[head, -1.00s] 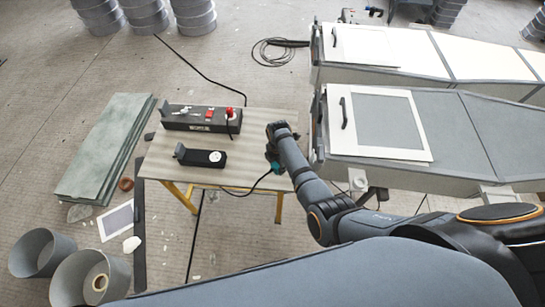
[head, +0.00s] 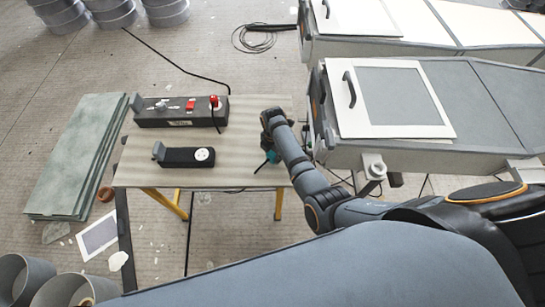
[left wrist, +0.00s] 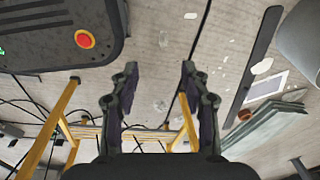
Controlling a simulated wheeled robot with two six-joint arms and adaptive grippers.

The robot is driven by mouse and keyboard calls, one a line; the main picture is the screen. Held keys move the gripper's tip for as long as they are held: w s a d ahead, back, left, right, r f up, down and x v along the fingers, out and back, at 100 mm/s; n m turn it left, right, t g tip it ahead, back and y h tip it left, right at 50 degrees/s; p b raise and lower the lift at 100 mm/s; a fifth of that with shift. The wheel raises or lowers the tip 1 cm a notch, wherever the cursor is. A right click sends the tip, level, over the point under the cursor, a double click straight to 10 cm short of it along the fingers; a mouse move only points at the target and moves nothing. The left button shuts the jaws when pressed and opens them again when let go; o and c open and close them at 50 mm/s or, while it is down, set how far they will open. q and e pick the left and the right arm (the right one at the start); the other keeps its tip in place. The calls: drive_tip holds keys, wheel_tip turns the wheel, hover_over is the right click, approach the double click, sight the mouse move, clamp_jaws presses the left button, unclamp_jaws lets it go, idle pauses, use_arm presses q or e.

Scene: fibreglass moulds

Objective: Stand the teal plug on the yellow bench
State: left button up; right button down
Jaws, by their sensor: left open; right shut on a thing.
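The teal plug (head: 272,157) shows as a small teal patch in the head view, over the right front part of the yellow bench (head: 245,125). The bench has a pale striped top and yellow legs. My right gripper (head: 268,148) is shut on the plug, pointing down, and mostly hidden by its own wrist. A dark cord runs from the plug down to the left. I cannot tell whether the plug touches the top. My left gripper (left wrist: 158,70) is open and empty in the left wrist view, with yellow bench legs (left wrist: 60,112) beyond it.
On the bench stand a black block with a white round socket (head: 203,154) and a long dark box with red switches (head: 180,112). Grey moulds (head: 430,155) flank the bench on the right. Green boards (head: 75,155) lie at left. The bench top between is clear.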

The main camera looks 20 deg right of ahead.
drive_tip(key=shift+s+r, duration=0.15)
drive_tip(key=shift+d+f, duration=0.15)
drive_tip(key=shift+f, duration=0.05)
drive_tip(key=c, duration=1.1)
unclamp_jaws()
drive_tip(key=shift+o, duration=1.2)
use_arm(q)
drive_tip(key=shift+s, duration=0.7)
drive_tip(key=shift+w+d+r, duration=0.1)
use_arm(e)
drive_tip(key=shift+r, duration=0.1)
drive_tip(key=shift+r, duration=0.25)
use_arm(q)
wheel_tip(320, 180, up, 13)
drive_tip(key=p, duration=1.3)
drive_tip(key=shift+w+r, duration=0.15)
drive_tip(key=shift+r, duration=0.05)
use_arm(e)
wheel_tip(320, 180, up, 12)
drive_tip(key=shift+f, duration=0.15)
